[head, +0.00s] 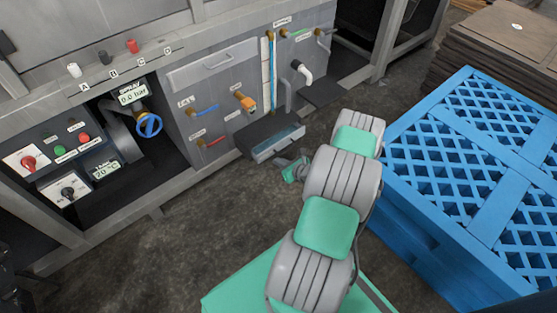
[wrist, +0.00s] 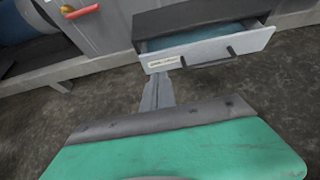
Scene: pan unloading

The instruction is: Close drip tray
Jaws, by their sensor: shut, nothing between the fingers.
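The drip tray (head: 277,143) is a grey drawer low on the front of the machine, pulled out, with bluish liquid or lining inside. In the wrist view the drip tray (wrist: 208,50) shows its light front panel, a dark handle and a small label at its left end. My gripper (head: 303,164) is in front of the tray in the head view, mostly hidden behind my arm. In the wrist view my gripper (wrist: 160,82) is shut and empty, its fingertips just below the left part of the tray's front. I cannot tell whether they touch it.
The machine panel (head: 222,75) above the tray carries levers, an orange valve and a pipe with a white elbow. A large blue crate (head: 430,215) stands right of my arm, close to it. Bare floor (head: 180,240) lies to the left.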

